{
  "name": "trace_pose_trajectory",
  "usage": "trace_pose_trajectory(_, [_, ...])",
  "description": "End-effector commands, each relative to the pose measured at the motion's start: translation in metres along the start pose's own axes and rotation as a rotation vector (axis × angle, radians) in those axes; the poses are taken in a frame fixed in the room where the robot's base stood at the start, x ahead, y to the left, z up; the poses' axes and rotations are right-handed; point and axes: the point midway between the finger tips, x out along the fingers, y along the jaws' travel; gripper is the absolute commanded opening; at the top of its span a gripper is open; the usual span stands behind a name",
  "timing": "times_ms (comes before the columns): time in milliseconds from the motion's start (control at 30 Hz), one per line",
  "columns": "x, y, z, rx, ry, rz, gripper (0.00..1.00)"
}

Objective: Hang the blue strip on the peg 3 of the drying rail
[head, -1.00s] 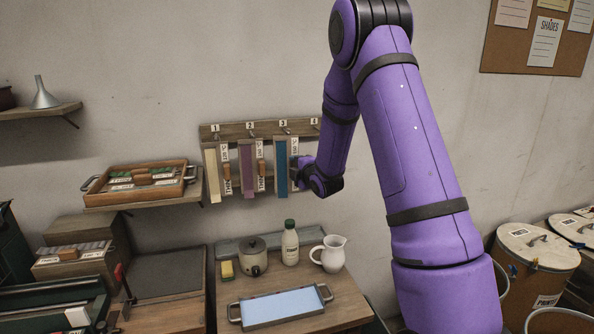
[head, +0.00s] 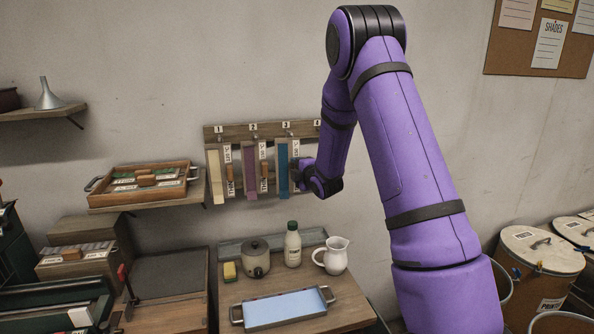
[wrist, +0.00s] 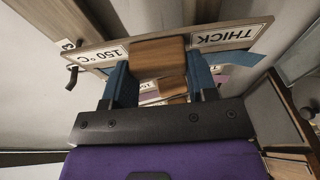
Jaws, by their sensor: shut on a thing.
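The drying rail (head: 266,130) is on the wall, with numbered pegs 1 to 4. The blue strip (head: 283,165) hangs down below peg 3 (head: 288,134); its blue edge also shows in the wrist view (wrist: 247,64). My gripper (head: 300,174) is just right of the strip. In the wrist view my gripper (wrist: 160,78) is shut on the wooden grip (wrist: 158,57) of the strip's board, which is labelled 150 °C and THICK. A dark peg (wrist: 73,76) shows at the board's left end. I cannot tell whether the strip rests on the peg.
A cream strip (head: 215,177) hangs at peg 1 and a mauve strip (head: 250,170) at peg 2, close to the left. Below, a table holds a blue-filled tray (head: 285,308), a pot (head: 255,258), a bottle (head: 292,247) and a jug (head: 334,257).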

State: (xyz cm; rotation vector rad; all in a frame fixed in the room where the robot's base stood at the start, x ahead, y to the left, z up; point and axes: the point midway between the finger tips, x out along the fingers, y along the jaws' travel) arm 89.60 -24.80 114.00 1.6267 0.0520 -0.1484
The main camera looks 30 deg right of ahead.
Motion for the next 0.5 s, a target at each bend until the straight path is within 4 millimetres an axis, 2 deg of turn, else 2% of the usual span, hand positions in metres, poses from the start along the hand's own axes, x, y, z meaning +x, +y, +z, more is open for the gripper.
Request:
trace_pose_trajectory(233, [-0.0001,0.0004,-0.0001,0.0,0.0,0.001,0.27])
trace_pose_trajectory(267, [-0.0001,0.0003,-0.0001,0.0,0.0,0.001,0.55])
trace_pose_trajectory(300, [-0.0001,0.0003,-0.0001,0.0,0.0,0.001,0.64])
trace_pose_trajectory(400, [-0.0001,0.0003,0.0,0.0,0.0,0.0,0.82])
trace_pose_trajectory(500, [-0.0001,0.0003,0.0,0.0,0.0,0.0,0.82])
